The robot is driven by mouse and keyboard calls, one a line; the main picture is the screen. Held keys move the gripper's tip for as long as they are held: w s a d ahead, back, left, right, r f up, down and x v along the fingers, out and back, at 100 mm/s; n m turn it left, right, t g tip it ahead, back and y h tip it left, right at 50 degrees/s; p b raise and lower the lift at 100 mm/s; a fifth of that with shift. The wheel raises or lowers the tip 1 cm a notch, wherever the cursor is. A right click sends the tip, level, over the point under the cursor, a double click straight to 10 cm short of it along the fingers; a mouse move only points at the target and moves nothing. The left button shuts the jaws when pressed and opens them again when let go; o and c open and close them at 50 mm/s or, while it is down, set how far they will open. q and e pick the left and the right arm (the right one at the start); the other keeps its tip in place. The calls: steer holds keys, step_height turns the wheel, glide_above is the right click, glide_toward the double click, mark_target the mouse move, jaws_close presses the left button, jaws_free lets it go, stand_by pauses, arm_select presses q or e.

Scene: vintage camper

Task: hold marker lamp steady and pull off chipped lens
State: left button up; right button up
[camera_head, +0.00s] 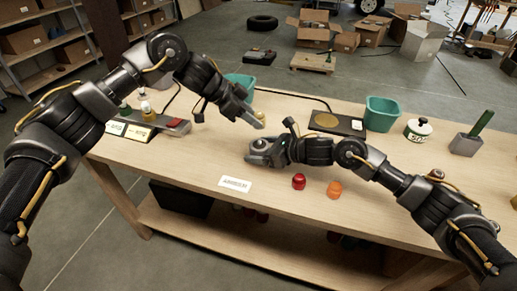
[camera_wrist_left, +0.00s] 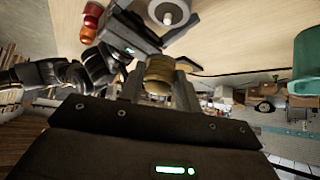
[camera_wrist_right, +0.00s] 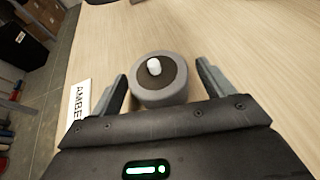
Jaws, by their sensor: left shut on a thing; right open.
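My left gripper (camera_head: 256,121) is shut on a tan-yellow round lens (camera_wrist_left: 159,73), held in the air above the table; no chip can be made out. The marker lamp (camera_wrist_right: 160,90) is a round grey base with a dark centre and a bare white bulb, standing on the table. It also shows at the top of the left wrist view (camera_wrist_left: 168,12). The lens is apart from it. My right gripper (camera_wrist_right: 160,76) is open, with its fingers on either side of the lamp base. A red lens (camera_head: 299,181) and an orange lens (camera_head: 334,189) stand on the table.
A white label card (camera_head: 235,184) reading "AMBER" lies near the front edge. Teal bins (camera_head: 381,113), a dark pad with a tan disc (camera_head: 327,121), a white can (camera_head: 418,129) and a grey block (camera_head: 467,144) stand along the back and right.

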steer(key=v, duration=1.1)
steer(key=shift+s+d, duration=0.1)
steer(key=shift+s, duration=0.05)
steer(key=shift+r, duration=0.1)
